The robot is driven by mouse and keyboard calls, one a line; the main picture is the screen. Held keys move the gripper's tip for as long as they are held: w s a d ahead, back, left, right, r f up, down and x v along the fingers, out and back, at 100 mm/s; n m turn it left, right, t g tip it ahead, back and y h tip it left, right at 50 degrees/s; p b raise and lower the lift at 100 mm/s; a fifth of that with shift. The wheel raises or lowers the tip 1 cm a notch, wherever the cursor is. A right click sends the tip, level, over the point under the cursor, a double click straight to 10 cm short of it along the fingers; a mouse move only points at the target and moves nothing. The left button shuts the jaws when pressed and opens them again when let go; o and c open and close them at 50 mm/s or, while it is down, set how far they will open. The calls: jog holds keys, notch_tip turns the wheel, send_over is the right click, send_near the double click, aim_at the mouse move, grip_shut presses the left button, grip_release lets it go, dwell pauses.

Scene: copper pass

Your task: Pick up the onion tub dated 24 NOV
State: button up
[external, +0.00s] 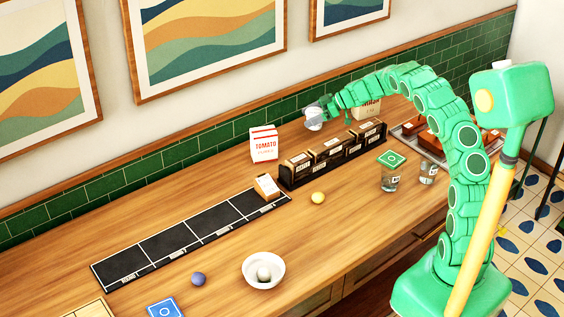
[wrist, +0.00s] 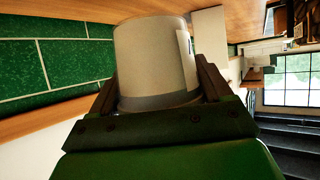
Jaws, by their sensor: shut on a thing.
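My gripper (external: 321,108) is shut on a whitish tub (external: 313,119) and holds it up near the green tiled wall, above the back of the counter. In the wrist view the tub (wrist: 152,60) sits between the two dark fingers, with a greyish band at the end near the gripper. A pale label edge shows on its right side, but I cannot read any name or date. I cannot tell from these frames whether it is the onion tub dated 24 NOV.
Below stands a black rack (external: 333,155) of labelled tubs. A tomato carton (external: 263,144) is left of it, and a brown tray (external: 435,140) is to the right. A black sectioned mat (external: 185,240), white bowl (external: 263,270), yellow ball (external: 318,198) and glasses (external: 390,178) are on the counter.

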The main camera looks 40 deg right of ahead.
aim_at(316, 112)
jog(key=s+r, duration=0.3)
jog(key=shift+s+a+r, duration=0.1)
jog(key=shift+r, duration=0.15)
jog(key=s+r, duration=0.3)
jog(key=s, duration=0.5)
jog(key=shift+s+a+r, duration=0.2)
jog(key=shift+a+r, duration=0.1)
